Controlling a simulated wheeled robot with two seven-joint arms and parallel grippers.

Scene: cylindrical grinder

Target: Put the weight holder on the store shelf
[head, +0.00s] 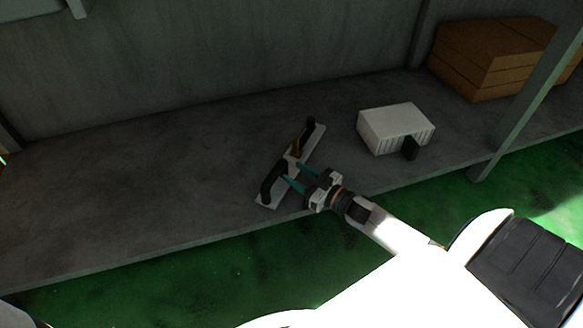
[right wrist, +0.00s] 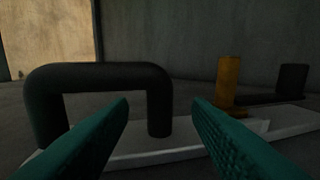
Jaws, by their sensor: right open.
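The weight holder (head: 316,143) lies on the grey shelf, a long pale plate with a black arched handle (head: 268,184) at its near end. An orange post and a black end piece stand toward its far end. In the right wrist view the handle (right wrist: 98,74) is at the left, the orange post (right wrist: 229,82) at the right. My right gripper (head: 291,172) is open and empty. Its teal fingers reach over the plate beside the handle. In the right wrist view the handle's right leg shows between the fingertips; I cannot tell whether they touch it.
The grey shelf (head: 120,200) is bare on the left. A white ribbed box (head: 395,122) with a small black block stands right of the holder. Brown boxes (head: 490,50) are stacked at the back right, near a slanted post (head: 528,90). A wall closes the back.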

